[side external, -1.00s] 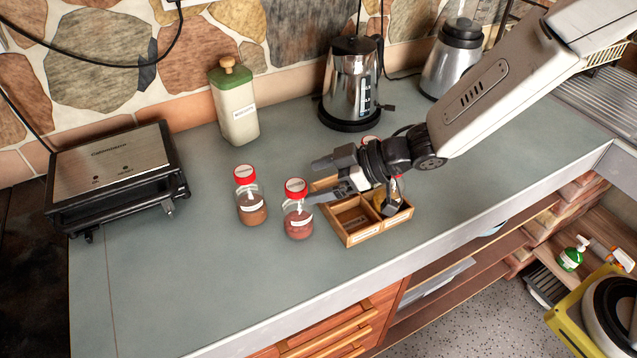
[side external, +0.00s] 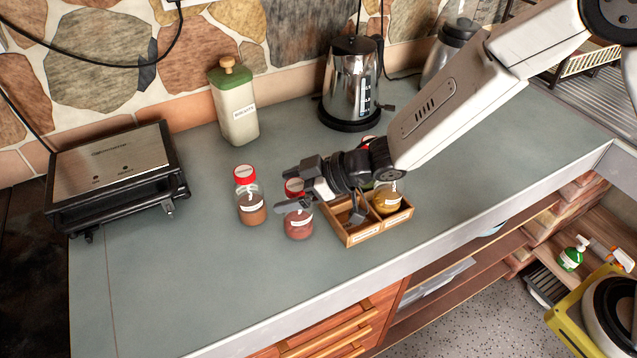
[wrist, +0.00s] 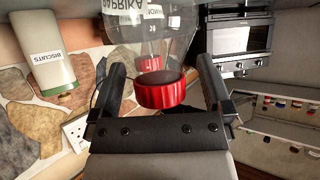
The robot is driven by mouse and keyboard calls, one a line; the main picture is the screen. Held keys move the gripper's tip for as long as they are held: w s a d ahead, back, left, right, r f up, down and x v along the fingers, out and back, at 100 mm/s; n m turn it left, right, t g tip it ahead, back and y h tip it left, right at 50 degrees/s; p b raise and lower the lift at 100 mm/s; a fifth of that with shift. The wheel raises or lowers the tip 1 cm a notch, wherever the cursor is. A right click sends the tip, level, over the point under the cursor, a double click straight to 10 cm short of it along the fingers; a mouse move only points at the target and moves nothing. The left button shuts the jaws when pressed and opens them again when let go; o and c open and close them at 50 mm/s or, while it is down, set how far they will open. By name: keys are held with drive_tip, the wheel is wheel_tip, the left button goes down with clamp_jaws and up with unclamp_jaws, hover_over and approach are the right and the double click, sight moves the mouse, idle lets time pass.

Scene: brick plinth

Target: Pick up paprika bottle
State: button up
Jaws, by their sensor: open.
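The paprika bottle (wrist: 140,30) has a red cap and a PAPRIKA label in the wrist view, where its cap lies between my open fingers. In the side view, it is the clear bottle with reddish powder (side external: 298,224), upright on the counter, its cap partly hidden by my gripper (side external: 286,191). My gripper is open, with one finger on each side of the cap in the wrist view (wrist: 161,66). I cannot tell whether either finger touches the bottle. A similar red-capped bottle with brown powder (side external: 251,208) stands just to its left.
A wooden spice box (side external: 380,235) stands right of the paprika, with a yellow-filled jar (side external: 388,201) inside. A biscuit canister (side external: 236,110) and a kettle (side external: 350,85) stand behind. A grill (side external: 115,175) is at the left. The front-left counter is clear.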

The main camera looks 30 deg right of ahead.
drive_tip(key=shift+w+a+f, duration=0.2)
drive_tip(key=shift+a, duration=0.1)
clamp_jaws()
idle(0.5)
